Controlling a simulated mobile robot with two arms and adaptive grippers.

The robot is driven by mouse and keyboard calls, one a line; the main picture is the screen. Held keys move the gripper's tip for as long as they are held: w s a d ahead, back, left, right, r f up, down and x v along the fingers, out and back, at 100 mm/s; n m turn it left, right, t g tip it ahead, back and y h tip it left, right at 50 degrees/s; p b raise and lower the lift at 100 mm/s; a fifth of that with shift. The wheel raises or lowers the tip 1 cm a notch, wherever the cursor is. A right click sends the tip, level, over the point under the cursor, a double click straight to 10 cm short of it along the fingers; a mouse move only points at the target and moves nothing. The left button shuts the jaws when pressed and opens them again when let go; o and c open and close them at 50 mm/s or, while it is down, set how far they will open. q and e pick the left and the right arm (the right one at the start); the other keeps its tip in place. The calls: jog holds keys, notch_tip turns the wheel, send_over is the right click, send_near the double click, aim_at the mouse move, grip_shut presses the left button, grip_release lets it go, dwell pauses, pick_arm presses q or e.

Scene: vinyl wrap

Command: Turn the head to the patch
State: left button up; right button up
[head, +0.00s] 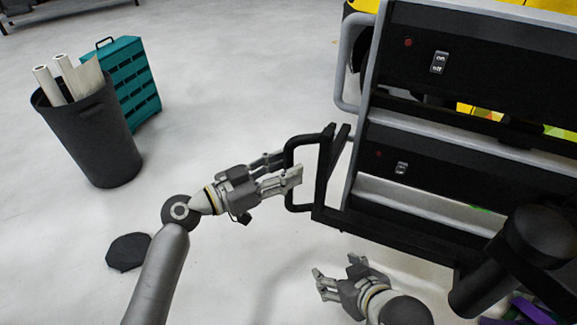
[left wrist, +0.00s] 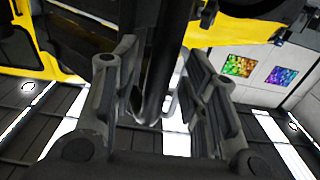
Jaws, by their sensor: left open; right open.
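I cannot tell for certain which thing is the patch. Two multicoloured squares, one rainbow-green (left wrist: 238,66) and one blue-purple (left wrist: 282,78), show on a pale surface in the left wrist view. In the head view, a yellow and multicoloured strip (head: 480,112) shows partly behind the machine's panels. My left gripper (head: 288,167) is open at the black handle (head: 290,190) of the machine frame. In the left wrist view a dark bar (left wrist: 165,50) lies between its fingers; contact is unclear. My right gripper (head: 336,268) is open and empty, lower in the head view.
The black panelled machine (head: 470,60) with on/off switches fills the right. A dark bin (head: 95,140) with white rolls (head: 66,75) stands at left beside a teal case (head: 134,80). A dark flat piece (head: 128,252) lies on the floor. The pale floor between is clear.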

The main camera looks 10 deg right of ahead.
pick_arm(q)
jog(key=shift+w+d, duration=0.2)
jog(key=shift+d, duration=0.35)
grip_shut()
